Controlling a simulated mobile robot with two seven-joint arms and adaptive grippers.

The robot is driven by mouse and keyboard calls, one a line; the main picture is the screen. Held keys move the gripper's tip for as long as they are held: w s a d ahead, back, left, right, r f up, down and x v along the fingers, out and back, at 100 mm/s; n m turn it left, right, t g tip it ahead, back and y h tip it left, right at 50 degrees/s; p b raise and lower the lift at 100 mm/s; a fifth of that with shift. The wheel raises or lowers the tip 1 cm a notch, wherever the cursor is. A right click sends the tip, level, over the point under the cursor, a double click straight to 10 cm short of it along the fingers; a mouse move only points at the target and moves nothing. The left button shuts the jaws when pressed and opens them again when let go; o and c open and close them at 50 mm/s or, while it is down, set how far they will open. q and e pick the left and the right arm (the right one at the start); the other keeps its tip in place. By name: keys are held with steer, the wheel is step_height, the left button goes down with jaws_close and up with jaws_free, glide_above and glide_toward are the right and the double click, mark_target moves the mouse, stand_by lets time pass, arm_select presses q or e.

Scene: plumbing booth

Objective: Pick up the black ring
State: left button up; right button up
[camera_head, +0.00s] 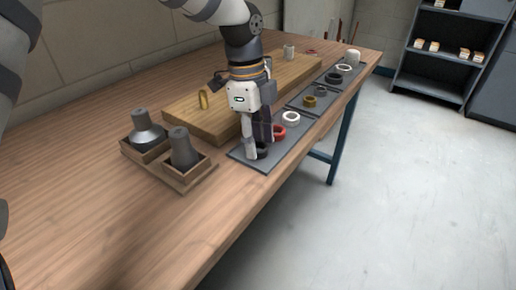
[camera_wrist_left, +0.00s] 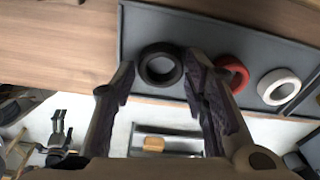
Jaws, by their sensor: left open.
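The black ring (camera_wrist_left: 144,62) lies flat on a dark grey tray (camera_wrist_left: 135,20) and shows whole in the left wrist view. In the head view the black ring (camera_head: 262,152) is partly hidden by my gripper. My left gripper (camera_head: 257,150) points down over the near end of the tray. Its fingers are open, and in the wrist view (camera_wrist_left: 160,62) they appear on either side of the ring. I cannot tell whether they touch it. My right gripper is not in view.
A red ring (camera_wrist_left: 240,70) and a white ring (camera_wrist_left: 267,82) lie close beside the black ring. A wooden board (camera_head: 185,112) and a wooden holder (camera_head: 180,178) with grey fittings stand nearby. More trays with rings run along the table edge. The front left tabletop (camera_head: 80,220) is clear.

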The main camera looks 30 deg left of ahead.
arm_select(q)
steer(key=shift+f, duration=0.35)
steer(key=c, duration=0.5)
steer(key=shift+r, duration=0.1)
